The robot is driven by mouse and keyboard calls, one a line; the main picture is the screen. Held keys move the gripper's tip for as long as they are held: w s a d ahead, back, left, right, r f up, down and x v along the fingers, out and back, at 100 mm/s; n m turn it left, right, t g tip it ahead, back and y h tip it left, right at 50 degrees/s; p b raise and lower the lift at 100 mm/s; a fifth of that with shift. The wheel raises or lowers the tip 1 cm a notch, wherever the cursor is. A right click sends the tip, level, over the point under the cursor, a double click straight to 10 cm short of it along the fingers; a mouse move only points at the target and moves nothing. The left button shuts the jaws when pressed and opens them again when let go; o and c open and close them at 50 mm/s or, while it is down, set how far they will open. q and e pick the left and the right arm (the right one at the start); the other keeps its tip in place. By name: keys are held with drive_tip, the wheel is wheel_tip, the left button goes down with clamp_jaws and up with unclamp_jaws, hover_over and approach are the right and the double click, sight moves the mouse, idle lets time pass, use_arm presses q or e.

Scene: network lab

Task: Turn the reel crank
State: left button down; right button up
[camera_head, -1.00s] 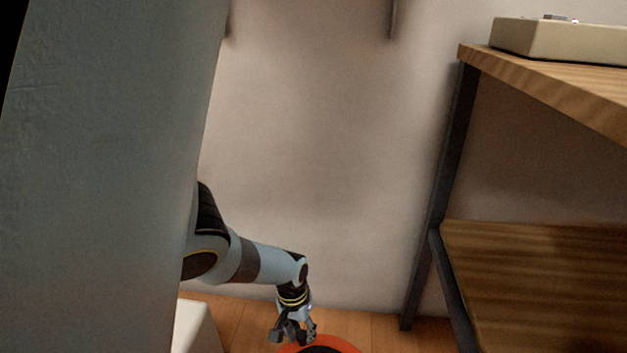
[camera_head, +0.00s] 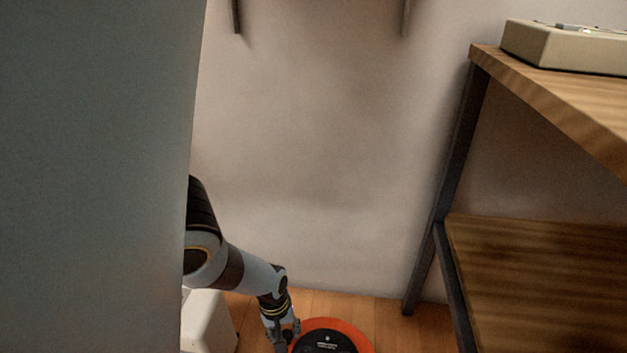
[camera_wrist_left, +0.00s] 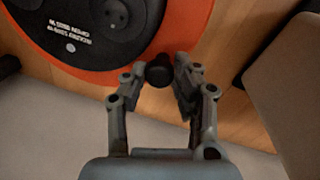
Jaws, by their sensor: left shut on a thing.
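The reel is an orange disc (camera_head: 361,328) with a black hub (camera_head: 328,344) on the wooden floor, cut off by the bottom edge of the head view. In the left wrist view its orange rim (camera_wrist_left: 190,22) and black centre with white lettering (camera_wrist_left: 85,32) show at the top. My left gripper (camera_head: 287,338) is at the reel's left edge in the head view. In the wrist view the left gripper (camera_wrist_left: 158,78) has its fingers on either side of the round black crank knob (camera_wrist_left: 158,72), shut on it. The crank's arm is mostly hidden. My right gripper is out of view.
A pale box (camera_head: 208,318) stands on the floor left of the reel. A wooden two-level bench with a dark metal leg (camera_head: 455,150) stands at right, with a beige device (camera_head: 560,48) on top. A large grey surface (camera_head: 95,180) blocks the left side.

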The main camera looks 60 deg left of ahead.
use_arm(q)
drive_tip(key=shift+s+d, duration=0.1)
drive_tip(key=shift+s, duration=0.3)
drive_tip(key=c, duration=1.3)
unclamp_jaws()
drive_tip(key=shift+w, duration=0.1)
drive_tip(key=shift+r, duration=0.1)
drive_tip(key=shift+r, duration=0.5)
drive_tip(key=r, duration=0.3)
drive_tip(key=s+r, duration=0.1)
drive_tip(key=r, duration=0.6)
drive_tip(key=shift+s+a+r, duration=0.15)
drive_tip(key=shift+a+r, duration=0.15)
drive_tip(key=shift+r, duration=0.05)
drive_tip(key=shift+c, duration=0.2)
